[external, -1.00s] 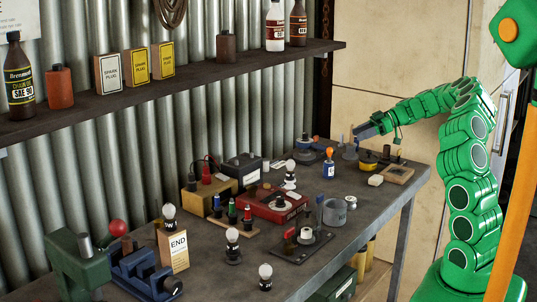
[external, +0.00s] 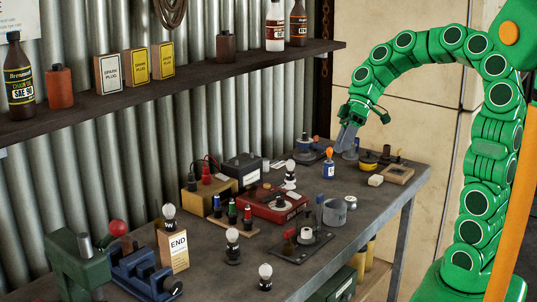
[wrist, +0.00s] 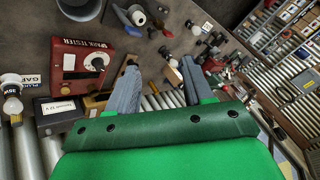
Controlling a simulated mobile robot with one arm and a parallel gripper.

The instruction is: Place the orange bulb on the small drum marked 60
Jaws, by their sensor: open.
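In the external view the orange bulb (external: 329,154) stands upright on a small blue-and-white holder (external: 329,171) on the right part of the bench. My gripper (external: 343,146) is just right of the bulb, fingers pointing down, apart from the bulb as far as I can tell. In the wrist view my gripper (wrist: 158,65) has its two grey fingers spread with nothing held between them. I cannot make out the orange bulb in that view. No mark 60 is readable on any drum, so I cannot tell which is the small drum.
A shelf (external: 200,77) runs above.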

